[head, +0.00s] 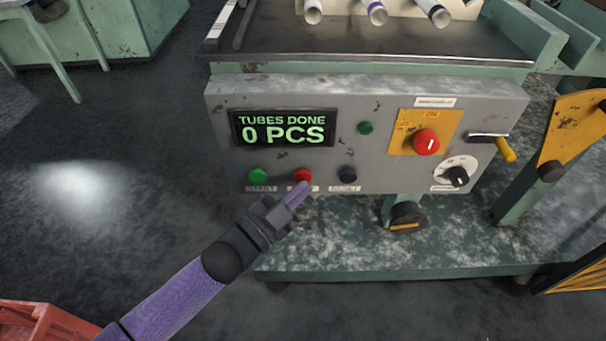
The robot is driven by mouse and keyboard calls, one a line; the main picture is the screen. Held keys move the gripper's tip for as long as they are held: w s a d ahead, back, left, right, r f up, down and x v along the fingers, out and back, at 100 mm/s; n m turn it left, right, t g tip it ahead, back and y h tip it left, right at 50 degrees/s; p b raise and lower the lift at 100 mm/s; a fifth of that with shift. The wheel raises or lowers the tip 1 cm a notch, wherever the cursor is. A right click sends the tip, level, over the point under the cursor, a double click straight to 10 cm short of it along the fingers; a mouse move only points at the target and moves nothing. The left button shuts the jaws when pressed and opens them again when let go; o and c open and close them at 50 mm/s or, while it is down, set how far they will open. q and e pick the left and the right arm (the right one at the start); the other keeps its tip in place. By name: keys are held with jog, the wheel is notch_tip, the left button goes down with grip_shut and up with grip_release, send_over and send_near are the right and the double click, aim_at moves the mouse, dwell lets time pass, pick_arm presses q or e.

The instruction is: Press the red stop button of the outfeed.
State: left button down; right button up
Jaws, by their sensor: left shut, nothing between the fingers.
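The red button (303,175) sits in the lower row of the grey control panel (370,105), between a green button (258,176) and a black button (348,175). My left gripper (303,191) is shut and empty, its fingertips at the lower edge of the red button. I cannot tell whether they touch it. The fingers partly cover the label below the red button. The display (283,128) reads "TUBES DONE 0 PCS". My right gripper is not in view.
A red rotary switch (426,142) on a yellow plate, a black dial (457,176) and a yellow-handled lever (505,148) are at the panel's right. Glass tubes (376,12) lie above the panel. A red crate (40,322) stands at lower left. The floor left of the panel is clear.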

pick_arm(q)
jog(key=shift+s, duration=0.4)
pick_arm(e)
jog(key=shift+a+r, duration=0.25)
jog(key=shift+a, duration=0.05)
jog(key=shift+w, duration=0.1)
pick_arm(q)
jog(key=s+p, duration=0.3)
jog(key=s, duration=0.2)
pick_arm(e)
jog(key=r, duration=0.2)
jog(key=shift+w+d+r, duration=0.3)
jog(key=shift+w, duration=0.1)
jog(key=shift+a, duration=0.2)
